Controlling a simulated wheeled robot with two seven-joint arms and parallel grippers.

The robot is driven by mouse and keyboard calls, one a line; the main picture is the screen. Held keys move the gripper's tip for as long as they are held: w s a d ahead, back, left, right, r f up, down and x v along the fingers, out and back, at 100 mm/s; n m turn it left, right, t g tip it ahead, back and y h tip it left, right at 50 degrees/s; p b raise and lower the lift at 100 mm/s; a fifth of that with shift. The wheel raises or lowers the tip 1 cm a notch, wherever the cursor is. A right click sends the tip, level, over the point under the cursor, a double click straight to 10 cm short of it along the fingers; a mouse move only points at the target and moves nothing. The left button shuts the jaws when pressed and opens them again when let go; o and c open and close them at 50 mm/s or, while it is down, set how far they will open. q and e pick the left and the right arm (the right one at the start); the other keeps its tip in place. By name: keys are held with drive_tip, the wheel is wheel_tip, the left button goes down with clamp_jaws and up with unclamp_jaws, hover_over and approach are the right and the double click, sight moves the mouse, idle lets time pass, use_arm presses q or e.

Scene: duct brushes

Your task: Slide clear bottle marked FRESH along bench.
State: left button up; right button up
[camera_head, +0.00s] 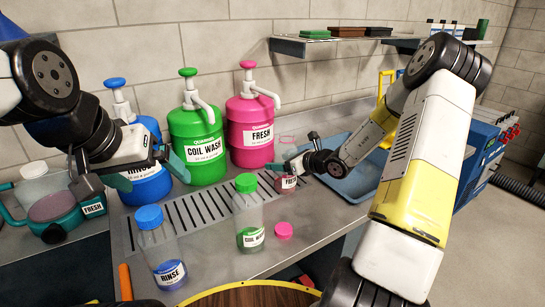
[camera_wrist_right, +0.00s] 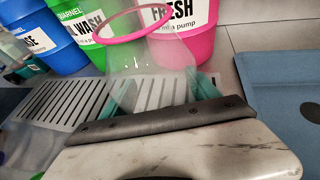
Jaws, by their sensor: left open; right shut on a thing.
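The clear bottle marked FRESH (camera_head: 287,184) stands uncapped on the bench by the drain grate. My right gripper (camera_head: 284,166) is shut on it and hides part of its body. In the right wrist view the clear bottle (camera_wrist_right: 150,62) shows its pink rim, with teal fingertips at either side. A pink cap (camera_head: 284,230) lies on the bench in front of it. My left gripper (camera_head: 130,177) is open and empty, in front of the blue RINSE jug (camera_head: 146,188).
A green-capped COIL WASH bottle (camera_head: 249,213) and a blue-capped RINSE bottle (camera_head: 158,250) stand nearer. The green (camera_head: 197,140) and pink (camera_head: 250,130) pump jugs stand behind. A blue tray (camera_head: 352,181) lies right. A teal FRESH-labelled container (camera_head: 62,226) is far left.

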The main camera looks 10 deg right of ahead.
drive_tip(key=shift+s+d, duration=0.1)
drive_tip(key=shift+s, duration=0.05)
drive_tip(key=shift+s+d, duration=0.3)
drive_tip(key=shift+s, duration=0.5)
drive_tip(key=shift+s+d, duration=0.35)
drive_tip(key=shift+s, duration=0.5)
drive_tip(key=shift+s+d, duration=0.3)
drive_tip(key=shift+s, duration=0.5)
drive_tip(key=shift+s+d, duration=0.1)
drive_tip(key=shift+s+d, duration=0.3)
drive_tip(key=shift+s, duration=0.5)
drive_tip(key=shift+s+d, duration=0.35)
drive_tip(key=shift+s, duration=0.45)
drive_tip(key=shift+s+d, duration=0.3)
drive_tip(key=shift+s, duration=0.5)
drive_tip(key=s, duration=0.1)
drive_tip(key=s+d, duration=0.1)
drive_tip(key=s, duration=0.2)
drive_tip(key=shift+s+d, duration=0.1)
drive_tip(key=shift+d, duration=0.2)
drive_tip(key=o, duration=1.6)
